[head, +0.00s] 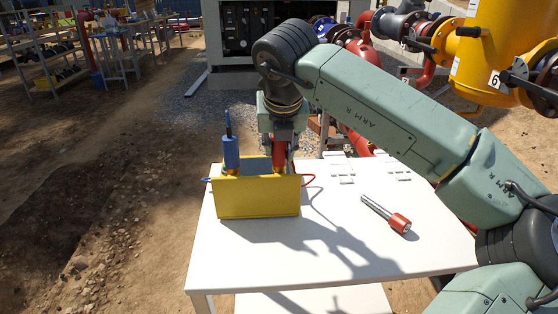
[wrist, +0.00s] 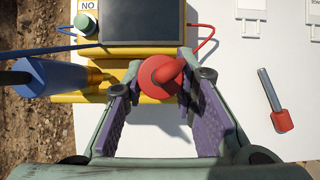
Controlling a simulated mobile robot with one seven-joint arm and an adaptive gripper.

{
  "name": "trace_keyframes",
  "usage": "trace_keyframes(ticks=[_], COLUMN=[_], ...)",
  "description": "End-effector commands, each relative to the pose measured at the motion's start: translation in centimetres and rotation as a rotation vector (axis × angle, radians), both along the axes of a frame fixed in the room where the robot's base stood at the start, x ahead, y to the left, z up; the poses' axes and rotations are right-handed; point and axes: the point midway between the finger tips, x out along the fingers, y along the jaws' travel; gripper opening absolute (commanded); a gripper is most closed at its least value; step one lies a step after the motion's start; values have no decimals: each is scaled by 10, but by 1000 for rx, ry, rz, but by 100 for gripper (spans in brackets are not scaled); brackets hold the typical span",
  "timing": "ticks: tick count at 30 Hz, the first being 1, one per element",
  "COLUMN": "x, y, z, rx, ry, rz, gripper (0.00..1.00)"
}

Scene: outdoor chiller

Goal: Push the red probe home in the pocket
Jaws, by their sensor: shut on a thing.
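The yellow box (head: 258,198) stands on the white table in the head view. The red probe (head: 279,156) is upright at the box's right end, with a red cable. In the wrist view its round red top (wrist: 158,76) sits between the purple finger pads. My gripper (wrist: 160,82) points down and is shut on the red probe; it also shows in the head view (head: 281,141). The probe's lower end and the pocket are hidden, so I cannot tell how deep it sits. A blue probe (head: 231,153) stands upright at the box's left end.
A metal rod with a red handle (head: 398,222) lies on the white table (head: 230,260), right of the box. White plates (head: 341,170) lie at the table's back. The box has a dark screen (wrist: 130,22) and a green button (wrist: 86,24). The table's front is clear.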

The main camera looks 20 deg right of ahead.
Motion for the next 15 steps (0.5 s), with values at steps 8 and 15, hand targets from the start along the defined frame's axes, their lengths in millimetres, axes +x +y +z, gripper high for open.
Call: trace_keyframes(ticks=[8, 15], x=[0, 0], y=[0, 0], z=[0, 5], rx=[0, -1], ry=[0, 0], rz=[0, 0], gripper=[0, 0])
